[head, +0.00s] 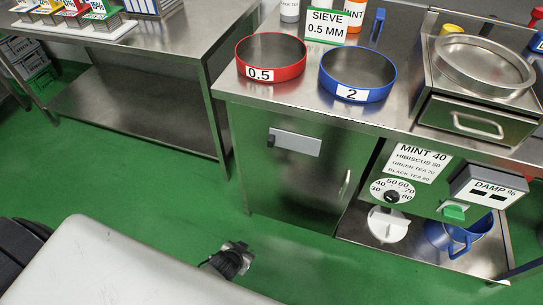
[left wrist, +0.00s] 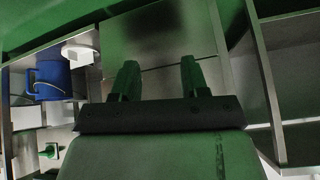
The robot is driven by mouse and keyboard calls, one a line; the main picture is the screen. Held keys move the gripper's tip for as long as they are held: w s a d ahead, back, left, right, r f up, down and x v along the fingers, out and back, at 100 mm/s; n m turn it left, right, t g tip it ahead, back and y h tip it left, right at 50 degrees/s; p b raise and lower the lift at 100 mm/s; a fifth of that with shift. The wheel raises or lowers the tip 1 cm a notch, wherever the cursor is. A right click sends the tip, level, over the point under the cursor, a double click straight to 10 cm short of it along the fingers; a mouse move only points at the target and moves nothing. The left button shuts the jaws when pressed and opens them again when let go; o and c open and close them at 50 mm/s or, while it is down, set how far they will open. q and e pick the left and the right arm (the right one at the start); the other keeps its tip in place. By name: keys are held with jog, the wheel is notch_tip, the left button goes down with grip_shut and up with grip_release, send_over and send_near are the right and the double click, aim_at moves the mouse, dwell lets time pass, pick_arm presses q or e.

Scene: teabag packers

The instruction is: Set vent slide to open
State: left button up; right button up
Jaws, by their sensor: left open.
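A light grey slide plate (head: 296,143), which looks like the vent slide, is on the upper part of the steel cabinet door (head: 300,185). A small dark knob (head: 271,141) sits at the plate's left end. My left gripper (head: 236,258) is low over the green floor, in front of and below the door, apart from it. In the left wrist view my left gripper (left wrist: 158,78) has its two fingers spread with nothing between them. A bare steel panel (left wrist: 150,38) lies beyond the fingers; I cannot make out the slide there. My right gripper is not in view.
Right of the door are a vertical handle (head: 345,184), a dial (head: 391,194), a green knob (head: 454,212) and a blue jug (head: 455,235) on a low shelf. Red (head: 271,58) and blue (head: 357,75) sieves stand on the worktop. Green floor left of the cabinet is clear.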

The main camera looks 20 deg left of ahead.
pick_arm(q)
jog(key=w+r+t+b, duration=0.3)
jog(key=w+r+b, duration=0.25)
jog(key=w, duration=0.35)
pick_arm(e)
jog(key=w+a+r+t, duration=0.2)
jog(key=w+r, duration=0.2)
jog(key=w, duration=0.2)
pick_arm(q)
jog(key=n+t+b, duration=0.3)
jog(key=t+b, duration=0.5)
jog(key=b, duration=0.1)
send_near(270, 142)
jog(key=shift+y, duration=0.4)
jog(key=w+b, duration=0.2)
jog(key=w, duration=0.7)
jog(key=shift+w, duration=0.55)
jog(key=shift+r, duration=0.1)
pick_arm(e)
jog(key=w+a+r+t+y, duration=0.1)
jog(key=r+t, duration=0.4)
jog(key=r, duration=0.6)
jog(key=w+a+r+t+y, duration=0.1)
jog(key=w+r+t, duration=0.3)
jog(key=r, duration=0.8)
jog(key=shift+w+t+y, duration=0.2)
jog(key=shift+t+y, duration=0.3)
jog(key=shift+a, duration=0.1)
pick_arm(q)
grip_shut()
